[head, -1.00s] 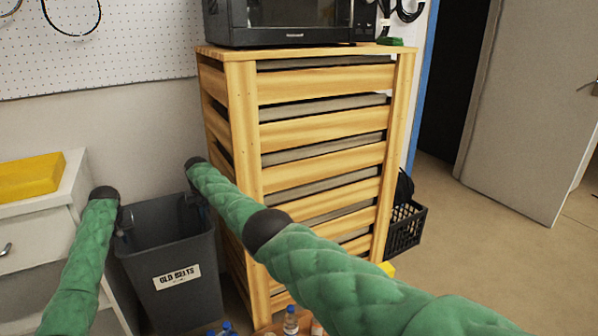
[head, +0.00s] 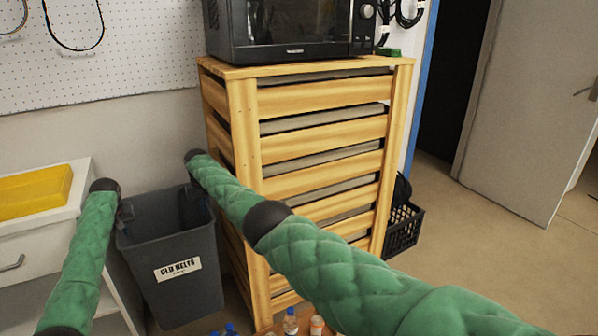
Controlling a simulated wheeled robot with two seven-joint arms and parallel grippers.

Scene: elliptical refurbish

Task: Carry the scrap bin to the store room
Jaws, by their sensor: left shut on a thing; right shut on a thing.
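The scrap bin (head: 172,292) is a dark grey open bin with a white label reading "OLD BELTS". It stands upright at the lower left in the head view, between a white drawer unit and a slatted wooden cabinet. My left gripper (head: 124,212) is shut on the bin's left rim. My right gripper (head: 194,190) is shut on the bin's right rim, partly hidden by my arm. The bin's base is near the bottom of the view, and I cannot tell if it touches the floor.
The wooden cabinet (head: 325,133) with a microwave (head: 292,25) on top stands close right of the bin. The white drawer unit (head: 30,238) holds a yellow box (head: 35,190). A black crate (head: 402,228) and bottles (head: 290,322) sit nearby. Open floor (head: 480,260) leads to a grey door (head: 535,110).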

